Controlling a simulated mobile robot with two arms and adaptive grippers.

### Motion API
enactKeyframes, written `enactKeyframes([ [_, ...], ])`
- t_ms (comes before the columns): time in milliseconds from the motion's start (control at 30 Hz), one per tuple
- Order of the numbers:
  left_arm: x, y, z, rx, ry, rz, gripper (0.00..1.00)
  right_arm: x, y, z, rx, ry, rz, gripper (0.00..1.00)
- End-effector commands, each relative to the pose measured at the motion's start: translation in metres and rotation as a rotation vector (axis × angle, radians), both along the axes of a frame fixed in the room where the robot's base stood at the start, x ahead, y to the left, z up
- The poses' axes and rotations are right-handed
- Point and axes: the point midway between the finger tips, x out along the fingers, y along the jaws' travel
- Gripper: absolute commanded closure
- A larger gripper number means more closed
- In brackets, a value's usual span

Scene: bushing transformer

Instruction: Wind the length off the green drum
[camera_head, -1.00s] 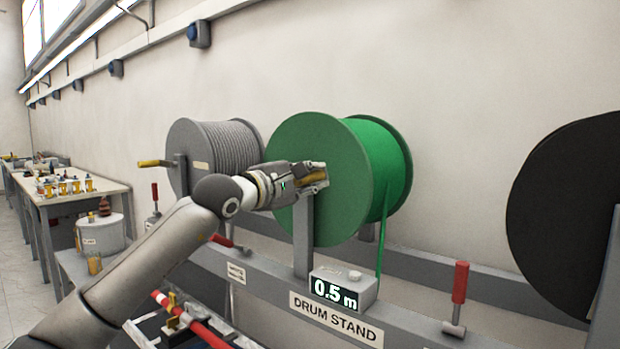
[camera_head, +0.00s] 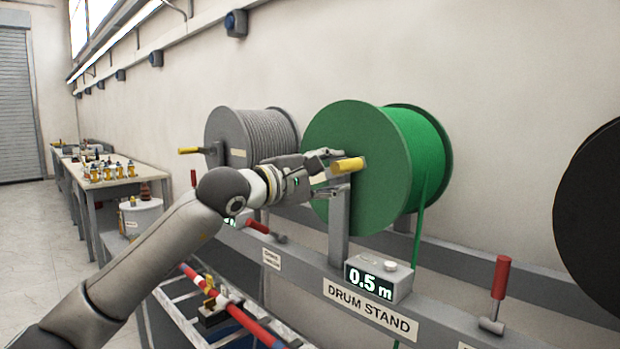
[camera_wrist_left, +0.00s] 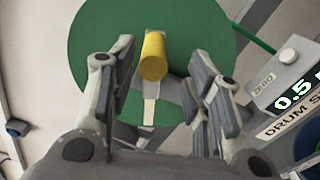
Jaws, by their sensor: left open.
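The green drum (camera_head: 366,205) sits on the drum stand (camera_head: 455,318), with green line hanging down from its right side. Its yellow crank handle (camera_head: 347,165) sticks out from the near face. My left gripper (camera_head: 336,172) is open at the handle in the head view. In the left wrist view the yellow handle (camera_wrist_left: 153,57) stands between the two spread fingers (camera_wrist_left: 160,85), with gaps on both sides. The length counter (camera_head: 378,280) on the stand reads 0.5 m. My right gripper is not in view.
A grey drum (camera_head: 268,135) with its own yellow handle stands behind to the left. A black drum (camera_head: 592,215) is at the right edge. A red-handled lever (camera_head: 501,278) rises from the stand's rail. A bench (camera_head: 125,180) with small parts is at far left.

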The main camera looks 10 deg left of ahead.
Motion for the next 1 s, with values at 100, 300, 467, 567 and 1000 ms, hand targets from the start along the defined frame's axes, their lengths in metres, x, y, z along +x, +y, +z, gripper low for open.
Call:
enactKeyframes([
  [100,-0.019,0.014,-0.001,0.001,0.001,0.001,0.55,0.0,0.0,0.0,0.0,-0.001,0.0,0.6],
  [300,-0.042,0.028,-0.001,0.0,0.004,-0.001,0.55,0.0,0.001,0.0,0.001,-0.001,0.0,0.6],
  [467,-0.05,0.031,-0.002,0.0,0.004,-0.002,0.55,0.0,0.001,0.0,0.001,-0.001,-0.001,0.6],
  [567,-0.051,0.032,-0.002,0.0,0.004,-0.002,0.55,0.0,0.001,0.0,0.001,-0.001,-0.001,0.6],
  [1000,-0.074,-0.016,-0.029,-0.207,0.093,-0.198,0.55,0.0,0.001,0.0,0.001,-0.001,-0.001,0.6],
])
